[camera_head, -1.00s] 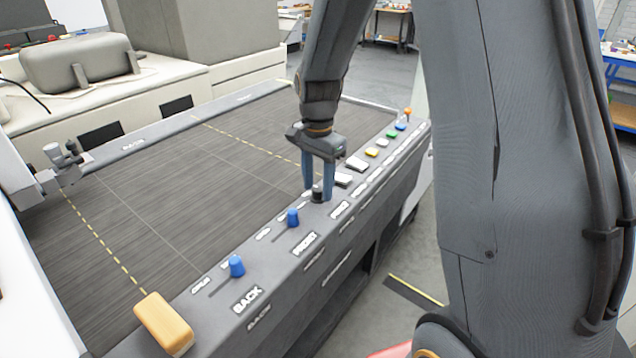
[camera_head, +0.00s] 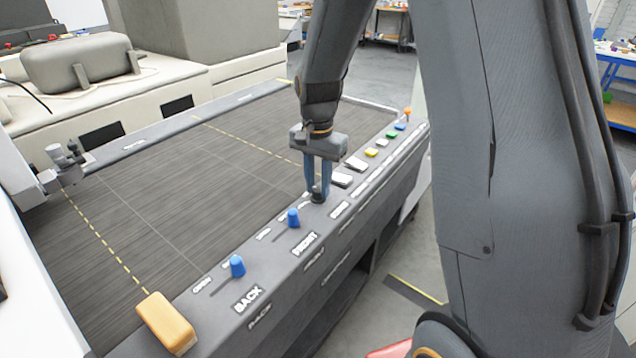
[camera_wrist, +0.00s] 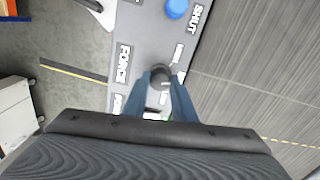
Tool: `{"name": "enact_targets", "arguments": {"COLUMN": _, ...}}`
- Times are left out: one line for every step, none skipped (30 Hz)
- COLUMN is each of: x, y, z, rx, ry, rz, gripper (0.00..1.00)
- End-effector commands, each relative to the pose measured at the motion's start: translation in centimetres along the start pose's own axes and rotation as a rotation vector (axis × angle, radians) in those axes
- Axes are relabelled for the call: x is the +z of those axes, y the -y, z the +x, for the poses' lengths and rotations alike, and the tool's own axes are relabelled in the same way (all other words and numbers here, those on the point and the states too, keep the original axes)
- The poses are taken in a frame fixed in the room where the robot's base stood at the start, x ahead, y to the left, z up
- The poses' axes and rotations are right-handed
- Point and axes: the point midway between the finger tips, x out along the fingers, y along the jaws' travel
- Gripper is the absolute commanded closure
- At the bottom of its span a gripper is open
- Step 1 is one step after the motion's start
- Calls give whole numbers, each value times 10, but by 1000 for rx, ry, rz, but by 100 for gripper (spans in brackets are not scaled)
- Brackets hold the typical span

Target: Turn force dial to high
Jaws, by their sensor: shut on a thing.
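The force dial (camera_head: 318,197) is a small dark round knob on the grey control rail (camera_head: 330,222). My gripper (camera_head: 318,190) points down at it, with its two blue fingers around the knob. In the wrist view the dial (camera_wrist: 160,74) sits between my fingertips (camera_wrist: 162,82), beside the FORCE label (camera_wrist: 124,63), and the fingers are shut on it. Small white setting labels (camera_wrist: 180,62) lie around the dial. I cannot read them well enough to tell which setting the dial points at.
Blue knobs (camera_head: 293,218) (camera_head: 237,266) stand on the rail nearer the camera, with an orange-yellow block (camera_head: 166,322) at the near end. Beyond the dial are white keys (camera_head: 356,163), coloured buttons (camera_head: 371,152) and an orange-topped knob (camera_head: 407,112). The dark bed (camera_head: 150,190) is mostly clear.

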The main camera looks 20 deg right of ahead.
Motion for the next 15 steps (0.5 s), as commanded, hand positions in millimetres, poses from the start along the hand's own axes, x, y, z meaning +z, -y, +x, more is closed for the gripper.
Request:
{"name": "enact_targets", "arguments": {"x": 0, "y": 0, "z": -1, "rx": 0, "ry": 0, "rz": -41, "gripper": 98}}
{"name": "enact_targets", "arguments": {"x": 0, "y": 0, "z": -1, "rx": 0, "ry": 0, "rz": -70, "gripper": 98}}
{"name": "enact_targets", "arguments": {"x": 0, "y": 0, "z": -1, "rx": 0, "ry": 0, "rz": -107, "gripper": 98}}
{"name": "enact_targets", "arguments": {"x": 0, "y": 0, "z": -1, "rx": -1, "ry": 0, "rz": -136, "gripper": 98}}
{"name": "enact_targets", "arguments": {"x": 0, "y": 0, "z": -1, "rx": -1, "ry": -1, "rz": -165, "gripper": 98}}
{"name": "enact_targets", "arguments": {"x": 0, "y": 0, "z": -1, "rx": -1, "ry": -1, "rz": -203, "gripper": 98}}
{"name": "enact_targets", "arguments": {"x": 0, "y": 0, "z": -1, "rx": -1, "ry": -1, "rz": -231, "gripper": 98}}
{"name": "enact_targets", "arguments": {"x": 0, "y": 0, "z": -1, "rx": -1, "ry": -1, "rz": -260, "gripper": 98}}
{"name": "enact_targets", "arguments": {"x": 0, "y": 0, "z": -1, "rx": -1, "ry": -1, "rz": -298, "gripper": 98}}
{"name": "enact_targets", "arguments": {"x": 0, "y": 0, "z": -1, "rx": -1, "ry": -1, "rz": -326, "gripper": 98}}
{"name": "enact_targets", "arguments": {"x": 0, "y": 0, "z": -1, "rx": -1, "ry": -1, "rz": -355, "gripper": 98}}
{"name": "enact_targets", "arguments": {"x": 0, "y": 0, "z": -1, "rx": -1, "ry": -1, "rz": -391, "gripper": 98}}
{"name": "enact_targets", "arguments": {"x": 0, "y": 0, "z": -1, "rx": -1, "ry": -1, "rz": -418, "gripper": 98}}
{"name": "enact_targets", "arguments": {"x": 0, "y": 0, "z": -1, "rx": -1, "ry": -1, "rz": -445, "gripper": 98}}
{"name": "enact_targets", "arguments": {"x": 0, "y": 0, "z": -1, "rx": -1, "ry": -1, "rz": -479, "gripper": 98}}
